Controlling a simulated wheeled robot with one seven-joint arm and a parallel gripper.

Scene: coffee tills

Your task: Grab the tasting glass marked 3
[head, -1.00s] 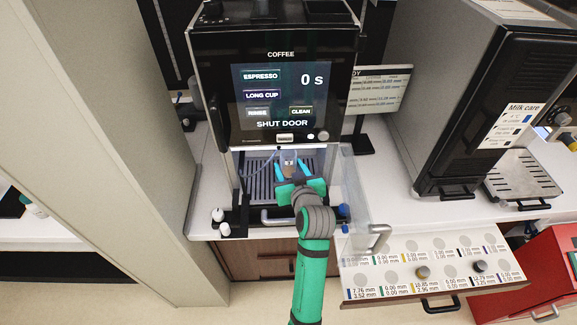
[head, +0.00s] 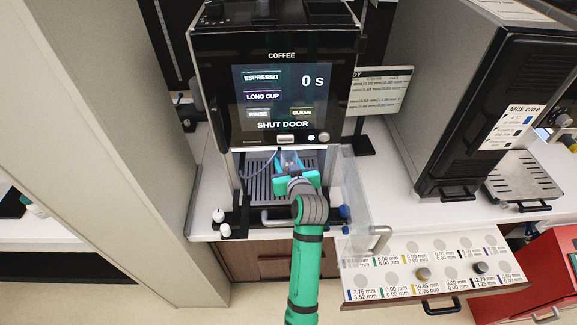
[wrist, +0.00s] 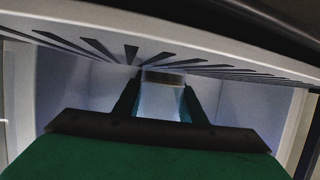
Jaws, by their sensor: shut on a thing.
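A small clear tasting glass (head: 289,160) is in the lit bay of the coffee machine (head: 280,55), above the slatted drip tray (head: 260,185). My gripper (head: 290,163) reaches in through the open front and is shut on it. In the wrist view the glass (wrist: 162,100) is between my two dark fingers (wrist: 161,94), with a brownish band at its end near the slats. No number on the glass is readable, so I cannot tell if it is the one marked 3. I cannot tell whether it touches the tray.
The bay's clear door (head: 356,205) stands open to the right, its handle (head: 380,238) sticking out forward. White and blue knobs flank the opening. A pulled-out marked drawer (head: 430,265) holds small weights at lower right. A milk machine (head: 490,105) stands at right.

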